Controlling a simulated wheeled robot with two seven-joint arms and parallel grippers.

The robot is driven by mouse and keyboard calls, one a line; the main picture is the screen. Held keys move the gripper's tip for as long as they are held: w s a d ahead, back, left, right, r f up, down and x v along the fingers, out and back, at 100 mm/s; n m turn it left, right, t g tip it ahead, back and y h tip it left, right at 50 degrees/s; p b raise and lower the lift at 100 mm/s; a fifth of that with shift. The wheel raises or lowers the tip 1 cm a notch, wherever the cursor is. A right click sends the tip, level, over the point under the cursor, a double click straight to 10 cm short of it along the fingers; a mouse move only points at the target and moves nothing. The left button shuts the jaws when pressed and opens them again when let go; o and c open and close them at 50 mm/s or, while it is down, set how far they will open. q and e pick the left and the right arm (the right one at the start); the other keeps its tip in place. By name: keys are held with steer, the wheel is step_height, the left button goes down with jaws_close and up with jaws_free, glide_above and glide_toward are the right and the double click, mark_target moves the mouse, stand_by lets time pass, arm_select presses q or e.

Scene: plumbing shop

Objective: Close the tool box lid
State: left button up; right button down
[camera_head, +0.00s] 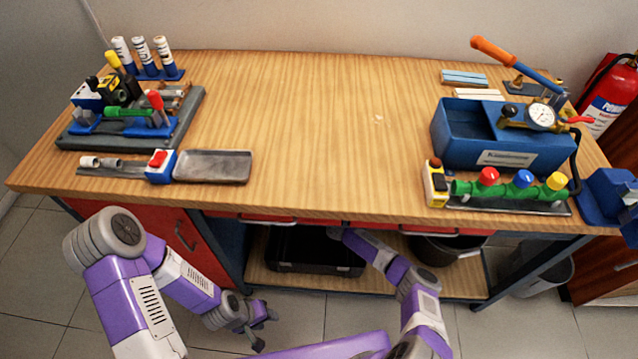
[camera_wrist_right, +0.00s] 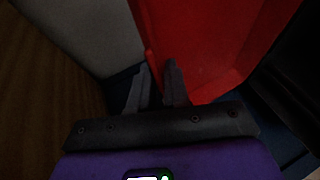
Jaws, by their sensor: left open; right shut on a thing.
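A dark open box (camera_head: 310,252), likely the tool box, sits on the lower shelf under the workbench; its lid cannot be made out in the head view. My right arm reaches under the bench edge, and its gripper is hidden in the head view. In the right wrist view my right gripper (camera_wrist_right: 158,80) is shut at the edge of a red panel (camera_wrist_right: 210,45); I cannot tell for sure whether this is the lid. My left gripper (camera_head: 264,329) is open and empty, low in front of the bench, apart from the box.
The workbench (camera_head: 300,130) overhangs the lower shelf (camera_head: 410,286). Red drawer fronts and a red cabinet door (camera_head: 150,228) line its front. A dark bucket (camera_head: 445,247) stands right of the box. Tools and a blue pump (camera_head: 480,135) are on top. Floor in front is free.

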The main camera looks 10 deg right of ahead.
steer(key=s+a+f, duration=0.1)
steer(key=s+f, duration=0.1)
steer(key=s, duration=0.4)
steer(key=shift+s+a, duration=0.3)
steer(key=shift+a, duration=0.05)
steer(key=c, duration=1.2)
jaws_free()
steer(key=shift+f, duration=0.1)
